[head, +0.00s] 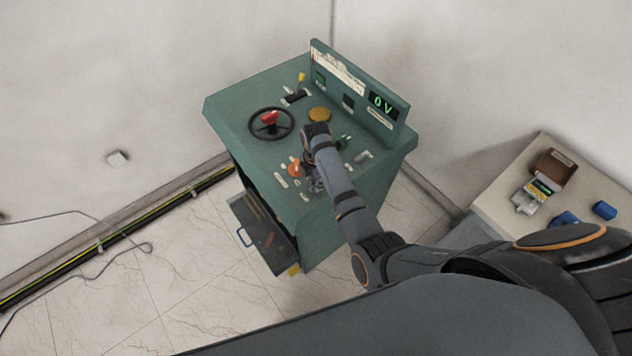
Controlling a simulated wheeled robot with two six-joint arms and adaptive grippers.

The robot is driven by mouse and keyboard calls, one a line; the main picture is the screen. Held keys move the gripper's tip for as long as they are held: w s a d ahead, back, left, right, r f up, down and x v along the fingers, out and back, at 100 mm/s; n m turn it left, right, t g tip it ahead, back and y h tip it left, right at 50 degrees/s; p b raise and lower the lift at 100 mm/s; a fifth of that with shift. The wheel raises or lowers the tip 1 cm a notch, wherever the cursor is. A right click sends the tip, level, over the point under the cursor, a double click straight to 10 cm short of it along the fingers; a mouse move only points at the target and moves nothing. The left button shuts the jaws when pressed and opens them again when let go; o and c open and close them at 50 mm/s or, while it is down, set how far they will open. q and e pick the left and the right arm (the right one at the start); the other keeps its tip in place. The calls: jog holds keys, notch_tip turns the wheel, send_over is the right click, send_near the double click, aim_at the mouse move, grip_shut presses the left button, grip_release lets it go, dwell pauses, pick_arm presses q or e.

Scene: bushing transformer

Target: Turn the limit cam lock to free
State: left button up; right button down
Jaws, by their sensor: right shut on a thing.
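The green control console (235,99) stands in the middle of the head view. My right gripper (316,186) reaches down to the front part of its sloping top, just right of an orange knob (294,169). It is shut on a small control there, apparently the limit cam lock. The jaws and wrist hide that control almost wholly, so its position cannot be read. My left gripper is not in view.
A black handwheel with a red hub (269,119), a yellow-brown round knob (319,115) and a yellow-tipped lever (301,78) stand on the panel. A display (383,103) reads 0 V. An open drawer (262,230) juts out below. A side table (490,204) stands at right.

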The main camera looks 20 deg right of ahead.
jog(key=shift+m, duration=0.4)
jog(key=m, duration=0.8)
jog(key=shift+m, duration=0.3)
jog(key=m, duration=0.4)
jog(key=shift+m, duration=2.2)
jog(key=c, duration=1.4)
grip_release()
jog(key=shift+o, duration=0.2)
